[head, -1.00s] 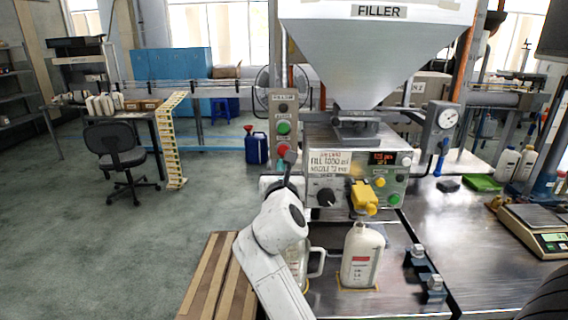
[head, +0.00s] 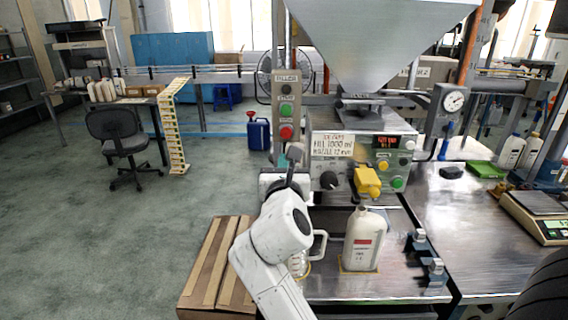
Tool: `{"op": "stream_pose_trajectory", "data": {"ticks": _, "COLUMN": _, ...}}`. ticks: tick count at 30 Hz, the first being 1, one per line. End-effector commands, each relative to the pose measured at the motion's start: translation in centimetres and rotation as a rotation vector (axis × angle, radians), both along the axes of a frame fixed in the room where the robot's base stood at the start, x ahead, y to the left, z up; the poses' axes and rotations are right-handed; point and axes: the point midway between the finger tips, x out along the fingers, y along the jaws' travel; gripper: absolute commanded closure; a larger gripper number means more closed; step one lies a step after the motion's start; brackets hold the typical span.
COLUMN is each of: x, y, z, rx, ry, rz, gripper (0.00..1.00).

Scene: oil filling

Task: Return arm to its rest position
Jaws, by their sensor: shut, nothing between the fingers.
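My arm rises from the bottom of the head view, in front of the filling machine. My gripper (head: 294,160) is at its upper end, beside the left edge of the control panel (head: 362,160). It is small and partly hidden by my own wrist, and it looks shut with nothing in it. A white bottle (head: 362,240) with a red label stands upright under the yellow nozzle (head: 368,182). A clear jug with a handle (head: 320,244) stands left of the bottle, partly hidden behind my arm.
The steel hopper (head: 375,40) hangs above the panel. A button column (head: 286,105) stands just behind my gripper. A scale (head: 540,215) sits on the right of the steel bench. The floor to the left is open.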

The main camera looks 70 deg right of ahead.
Motion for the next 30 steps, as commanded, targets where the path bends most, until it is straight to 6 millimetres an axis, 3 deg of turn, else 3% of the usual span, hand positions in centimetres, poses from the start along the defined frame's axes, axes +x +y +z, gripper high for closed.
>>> {"op": "stream_pose_trajectory", "data": {"ticks": 10, "x": 0.0, "y": 0.0, "z": 0.0, "rx": 0.002, "ry": -0.001, "rz": 0.000, "gripper": 1.00}}
{"op": "stream_pose_trajectory", "data": {"ticks": 14, "x": 0.2, "y": 0.5, "z": -1.4, "rx": 0.069, "ry": -0.051, "rz": 0.016, "gripper": 1.00}}
{"op": "stream_pose_trajectory", "data": {"ticks": 17, "x": 0.4, "y": 1.5, "z": -4.3, "rx": 0.218, "ry": -0.157, "rz": 0.039, "gripper": 1.00}}
{"op": "stream_pose_trajectory", "data": {"ticks": 23, "x": 0.4, "y": 5.5, "z": -12.9, "rx": 0.677, "ry": -0.450, "rz": 0.014, "gripper": 1.00}}
{"op": "stream_pose_trajectory", "data": {"ticks": 30, "x": -1.7, "y": 11.9, "z": -22.4, "rx": 1.194, "ry": -0.739, "rz": -0.221, "gripper": 1.00}}
